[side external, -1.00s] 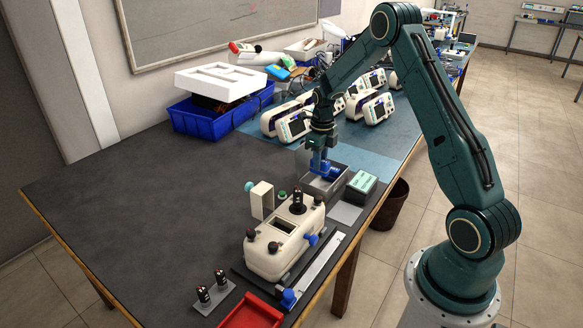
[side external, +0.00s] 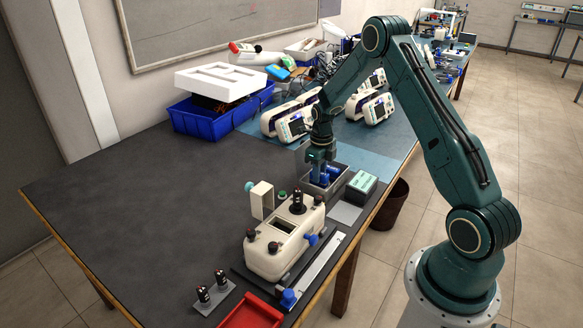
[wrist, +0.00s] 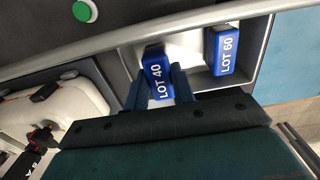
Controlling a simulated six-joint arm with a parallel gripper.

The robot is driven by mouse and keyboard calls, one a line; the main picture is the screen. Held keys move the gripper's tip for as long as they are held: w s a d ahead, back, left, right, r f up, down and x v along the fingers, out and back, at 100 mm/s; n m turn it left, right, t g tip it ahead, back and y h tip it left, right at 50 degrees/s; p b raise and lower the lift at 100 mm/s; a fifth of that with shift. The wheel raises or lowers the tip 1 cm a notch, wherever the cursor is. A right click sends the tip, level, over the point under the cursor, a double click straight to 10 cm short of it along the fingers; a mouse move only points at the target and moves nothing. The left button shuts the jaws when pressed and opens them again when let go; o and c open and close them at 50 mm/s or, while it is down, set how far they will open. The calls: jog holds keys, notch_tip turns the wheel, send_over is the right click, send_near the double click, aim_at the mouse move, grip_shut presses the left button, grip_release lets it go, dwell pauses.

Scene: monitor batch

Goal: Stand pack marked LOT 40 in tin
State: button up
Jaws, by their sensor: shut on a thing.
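The blue pack marked LOT 40 (wrist: 155,70) is between the two fingers of my gripper (wrist: 158,88), which is shut on it. In the side view my gripper (side external: 321,168) is low at the grey metal tin (side external: 318,192), with the held pack at or inside its opening. A second blue pack, marked LOT 60 (wrist: 222,50), is in the tin on the right in the wrist view; it also shows in the side view (side external: 335,171). The fingers hide part of the LOT 40 pack, and I cannot tell whether its base touches the tin floor.
A green-topped box (side external: 361,186) stands right beside the tin. A cream device with black knobs (side external: 283,240) stands in front, with a green button (wrist: 84,11) near it. A blue crate (side external: 205,118) and several cream monitors (side external: 290,122) are behind. The table's left is clear.

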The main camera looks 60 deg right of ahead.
jog(key=shift+f, duration=0.4)
jog(key=o, duration=1)
notch_tip(320, 180, up, 13)
jog(key=shift+r, duration=0.1)
dwell(0.3)
dwell(0.4)
